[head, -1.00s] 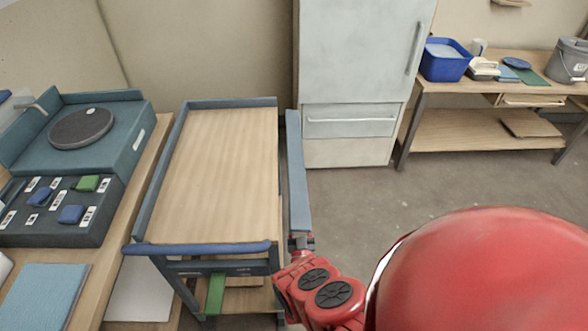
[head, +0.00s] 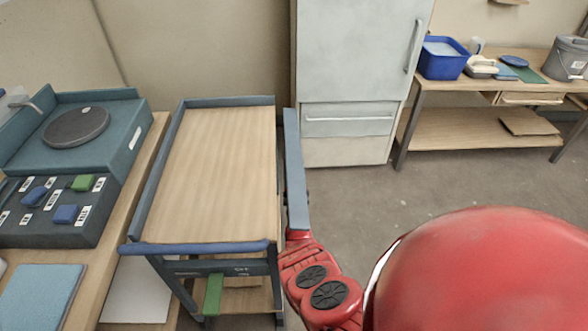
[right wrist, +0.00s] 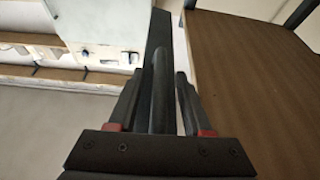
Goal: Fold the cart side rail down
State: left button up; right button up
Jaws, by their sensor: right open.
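The cart (head: 218,248) has a pale wooden top with blue-grey rims at the back, left and front. Its side rail (head: 296,165) is a long blue-grey bar along the right side, with a narrow gap between it and the wooden top. In the head view my right wrist is at the rail's near end, and the rail and wrist hide the fingers. In the right wrist view my right gripper (right wrist: 160,82) is open, with a finger on each side of a dark bar that looks like the rail. Contact cannot be told. My left gripper is out of view.
A workbench with a turntable (head: 76,126) stands close on the cart's left. A pale cabinet (head: 348,150) stands behind the rail's far end. A table (head: 455,117) with a blue tub (head: 443,65) is at the back right. The floor right of the cart is clear.

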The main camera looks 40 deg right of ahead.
grip_shut()
jog(key=n, duration=0.1)
jog(key=n+y+p, duration=0.1)
jog(key=shift+s+d+r+n+t, duration=0.15)
jog(key=shift+r+n+t, duration=0.15)
jog(key=shift+r+n, duration=0.1)
jog(key=shift+d+n+y+p, duration=0.1)
jog(key=shift+n+y+p, duration=0.2)
jog(key=shift+n+y, duration=0.3)
grip_release()
jog(key=shift+s, duration=0.1)
